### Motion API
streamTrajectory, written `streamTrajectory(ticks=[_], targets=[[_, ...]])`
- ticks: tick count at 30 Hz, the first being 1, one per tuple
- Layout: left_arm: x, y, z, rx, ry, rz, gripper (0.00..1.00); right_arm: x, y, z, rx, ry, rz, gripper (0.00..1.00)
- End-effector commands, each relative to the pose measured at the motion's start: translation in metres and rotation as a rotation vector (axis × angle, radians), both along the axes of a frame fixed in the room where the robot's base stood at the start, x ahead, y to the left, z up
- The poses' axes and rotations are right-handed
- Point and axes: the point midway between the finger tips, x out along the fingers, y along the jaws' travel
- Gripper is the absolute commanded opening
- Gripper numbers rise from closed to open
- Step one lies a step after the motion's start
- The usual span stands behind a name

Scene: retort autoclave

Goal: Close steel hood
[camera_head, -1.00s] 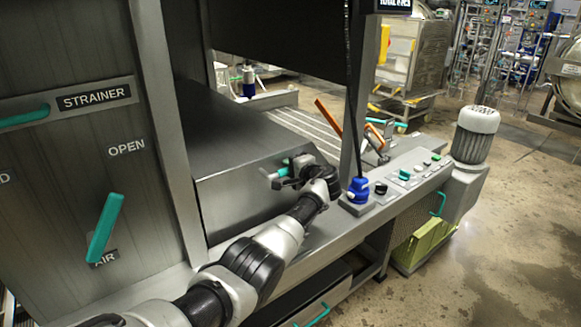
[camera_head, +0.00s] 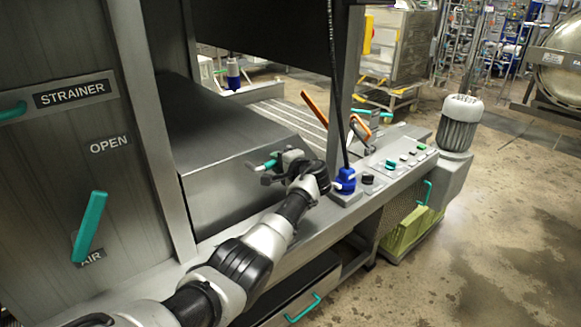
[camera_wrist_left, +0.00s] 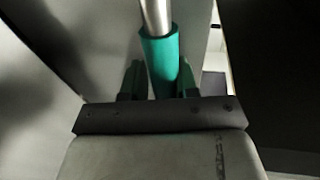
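The steel hood (camera_head: 225,140) is a dark grey metal box with a sloped top, behind the machine's front ledge. A teal handle (camera_head: 262,165) shows at its front right. My left gripper (camera_head: 271,171) is at this handle, with the arm reaching in from the lower left. In the left wrist view, the teal grip (camera_wrist_left: 162,65) on a metal rod runs down between the two dark fingers of my left gripper (camera_wrist_left: 161,85). The fingers appear to press on both sides of it. The grip's lower end is hidden by the gripper body. My right gripper is not in view.
A panel with STRAINER (camera_head: 72,93) and OPEN labels and a teal lever (camera_head: 90,225) stands at left. A blue connector (camera_head: 345,180) and control buttons (camera_head: 400,165) line the ledge at right. An orange lever (camera_head: 314,110) rises behind.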

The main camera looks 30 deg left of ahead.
Motion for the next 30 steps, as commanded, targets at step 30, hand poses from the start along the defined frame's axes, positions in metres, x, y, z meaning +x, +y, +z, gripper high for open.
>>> streamTrajectory(ticks=[30], targets=[[-0.041,-0.084,0.019,-0.001,0.003,-0.003,0.27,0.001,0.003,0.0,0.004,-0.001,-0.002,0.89]])
